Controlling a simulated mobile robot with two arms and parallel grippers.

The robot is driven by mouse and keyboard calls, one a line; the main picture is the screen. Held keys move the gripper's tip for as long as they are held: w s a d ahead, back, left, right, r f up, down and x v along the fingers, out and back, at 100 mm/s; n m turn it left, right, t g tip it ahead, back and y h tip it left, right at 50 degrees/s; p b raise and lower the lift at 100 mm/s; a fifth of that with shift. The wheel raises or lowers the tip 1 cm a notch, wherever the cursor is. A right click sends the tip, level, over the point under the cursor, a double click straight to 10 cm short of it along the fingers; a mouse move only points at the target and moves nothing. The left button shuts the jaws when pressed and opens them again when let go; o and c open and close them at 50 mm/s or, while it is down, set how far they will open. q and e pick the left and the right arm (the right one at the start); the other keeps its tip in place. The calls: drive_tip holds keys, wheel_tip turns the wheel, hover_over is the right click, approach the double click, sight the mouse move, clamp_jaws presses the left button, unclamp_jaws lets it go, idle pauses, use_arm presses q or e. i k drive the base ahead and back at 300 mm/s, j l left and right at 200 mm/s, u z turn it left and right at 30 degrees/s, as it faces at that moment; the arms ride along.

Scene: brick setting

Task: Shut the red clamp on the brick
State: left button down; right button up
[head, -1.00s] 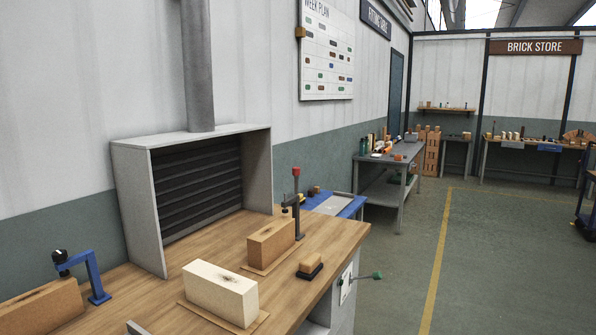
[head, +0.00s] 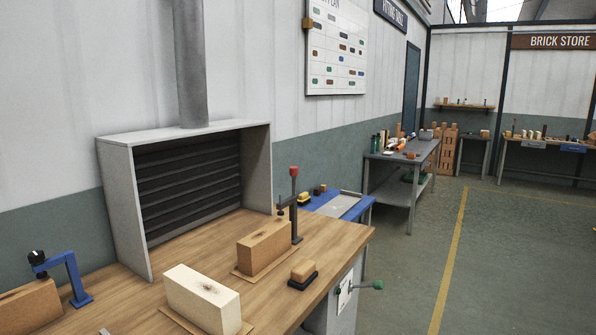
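A clamp with a red knob on a dark post (head: 294,205) stands on the wooden workbench, at the right end of a tan brick (head: 263,246). Its arm reaches out over the brick; I cannot tell whether its tip touches the brick. The tan brick lies on a thin board. A cream brick (head: 201,299) lies in front of it on another board. A blue clamp with a black knob (head: 66,275) stands at the left by an orange brick (head: 28,308). Neither of my grippers shows clearly in the head view.
The wooden workbench (head: 222,240) carries a grey hood (head: 122,211) at the back. A small block on a dark base (head: 303,273) sits near the bench's right edge. A green-ended handle (head: 373,285) sticks out from the bench side. Open floor (head: 500,260) lies to the right.

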sight(293, 170)
drive_tip(key=i+l, duration=0.45)
drive_tip(key=l, duration=0.25)
drive_tip(key=i+l+u, duration=0.1)
drive_tip(key=i+l, duration=0.15)
drive_tip(key=l, duration=0.1)
